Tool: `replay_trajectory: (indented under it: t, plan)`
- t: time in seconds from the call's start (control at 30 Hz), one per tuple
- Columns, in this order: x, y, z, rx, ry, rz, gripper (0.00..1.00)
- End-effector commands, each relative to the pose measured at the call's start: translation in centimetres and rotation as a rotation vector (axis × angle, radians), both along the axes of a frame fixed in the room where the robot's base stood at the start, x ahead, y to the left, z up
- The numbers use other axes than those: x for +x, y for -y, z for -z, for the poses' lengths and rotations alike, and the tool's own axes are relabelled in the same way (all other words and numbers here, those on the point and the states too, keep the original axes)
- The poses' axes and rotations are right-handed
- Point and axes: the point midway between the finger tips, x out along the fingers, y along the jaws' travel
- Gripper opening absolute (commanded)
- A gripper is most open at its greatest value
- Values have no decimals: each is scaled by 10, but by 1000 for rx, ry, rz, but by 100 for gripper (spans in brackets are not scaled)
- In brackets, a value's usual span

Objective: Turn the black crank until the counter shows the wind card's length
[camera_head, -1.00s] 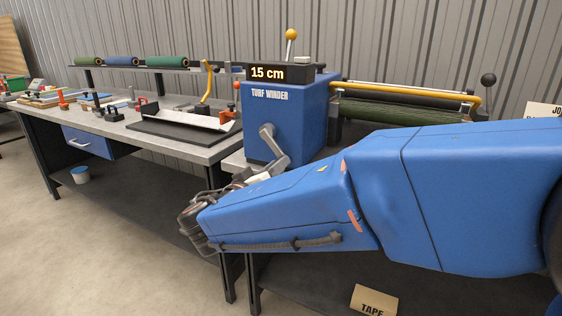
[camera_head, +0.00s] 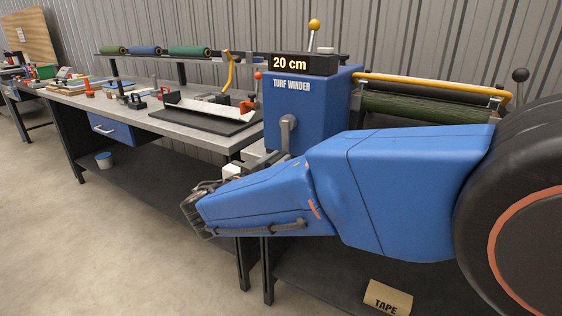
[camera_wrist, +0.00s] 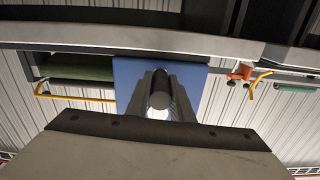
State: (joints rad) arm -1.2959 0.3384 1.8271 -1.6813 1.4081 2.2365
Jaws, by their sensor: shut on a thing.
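The blue turf winder (camera_head: 310,105) stands on the bench, and its counter (camera_head: 290,64) reads 20 cm. The crank (camera_head: 288,128) is on the winder's front face, with its grey arm hanging about straight down. The crank's black handle (camera_wrist: 160,88) shows end-on in the wrist view. My gripper (camera_wrist: 161,98) is shut on this handle, with dark fingers on both sides of it. In the head view my blue arm hides the handle and most of the gripper. I cannot see a wind card in the present views.
A yellow bar (camera_head: 430,85) and a green turf roll (camera_head: 425,106) extend right of the winder.

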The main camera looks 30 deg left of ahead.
Motion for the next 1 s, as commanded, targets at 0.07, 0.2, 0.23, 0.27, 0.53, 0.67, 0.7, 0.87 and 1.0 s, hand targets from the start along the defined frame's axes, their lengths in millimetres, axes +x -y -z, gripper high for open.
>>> replay_trajectory:
  t: [0.07, 0.2, 0.23, 0.27, 0.53, 0.67, 0.7, 0.87, 1.0]
  plan:
    - [0, -2, -1, 0, 1, -1, 0]
    - [0, -3, -1, -1, 1, -2, 0]
    - [0, -3, -1, -1, 1, -2, 0]
    - [0, -3, -1, -1, 1, -2, 0]
    - [0, -3, -1, -2, 1, -2, 0]
    - [0, -3, -1, -2, 1, -2, 39]
    - [0, -3, -1, -2, 1, -1, 39]
    - [0, -3, -1, -2, 1, -1, 39]
    - [-3, -3, 0, -2, 1, -1, 39]
